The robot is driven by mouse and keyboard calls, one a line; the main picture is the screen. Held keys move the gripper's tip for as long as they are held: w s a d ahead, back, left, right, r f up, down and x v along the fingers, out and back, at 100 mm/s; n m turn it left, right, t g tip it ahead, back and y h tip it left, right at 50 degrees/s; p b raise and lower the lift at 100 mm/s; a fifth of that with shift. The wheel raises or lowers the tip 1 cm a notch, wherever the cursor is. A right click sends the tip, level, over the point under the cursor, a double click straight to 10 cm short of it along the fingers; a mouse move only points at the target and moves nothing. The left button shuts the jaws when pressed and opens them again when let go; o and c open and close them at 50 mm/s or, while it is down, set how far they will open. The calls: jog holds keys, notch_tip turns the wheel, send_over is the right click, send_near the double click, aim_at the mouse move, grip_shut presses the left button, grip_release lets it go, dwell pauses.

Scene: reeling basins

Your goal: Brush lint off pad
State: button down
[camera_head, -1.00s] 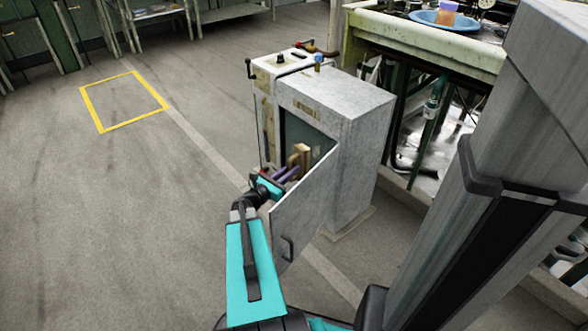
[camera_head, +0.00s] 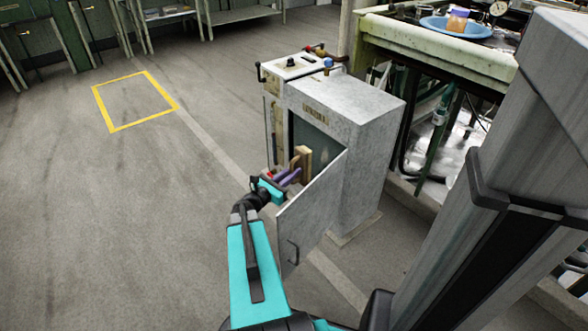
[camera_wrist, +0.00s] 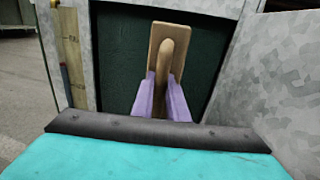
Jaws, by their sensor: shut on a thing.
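My gripper (camera_head: 287,178), with purple fingers, is shut on the handle of a wooden brush (camera_head: 304,157). In the wrist view the brush (camera_wrist: 158,42) shows as a flat wooden back with a rounded handle between the fingertips (camera_wrist: 161,98). It is held upright in front of the open cabinet (camera_head: 352,150). A dark green panel (camera_wrist: 120,50) fills the opening behind it; I cannot tell whether this is the pad. A faint pale patch (camera_head: 324,155) shows on the dark area. The brush's far face is hidden, and I cannot tell whether it touches the panel.
The cabinet door (camera_head: 308,215) stands open close to the right of my arm. A worn bench (camera_head: 440,48) with a blue basin (camera_head: 455,27) stands behind the cabinet. Open floor with a yellow marked square (camera_head: 135,101) lies to the left.

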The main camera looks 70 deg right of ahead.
jog(key=w+a+r+n+t+h+p, duration=0.1)
jog(key=w+a+r+n+t+p, duration=0.3)
jog(key=w+a+r+p, duration=1.05)
jog(key=w+a+r+n+t+p, duration=0.2)
jog(key=w+a+r+t+p, duration=0.3)
jog(key=w+a+r+p, duration=0.95)
jog(key=w+a+r+n+t+y+p, duration=0.1)
jog(key=w+a+r+n+t+p, duration=0.1)
jog(key=a+r+p, duration=0.4)
jog(key=w+a+r+n+t+y+p, duration=0.1)
jog(key=w+a+r+t+p, duration=0.3)
jog(key=a+r, duration=1.2)
jog(key=w+a+r+n+t+y+p, duration=0.1)
jog(key=w+a+r+n+t+p, duration=0.2)
jog(key=w+a+r+p, duration=0.4)
jog(key=a+r+p, duration=0.1)
jog(key=a+r, duration=0.4)
jog(key=a, duration=0.3)
jog(key=shift+w+a+y+p, duration=0.15)
jog(key=shift+a+y+p, duration=0.15)
jog(key=shift+a, duration=0.05)
jog(key=shift+d, duration=0.15)
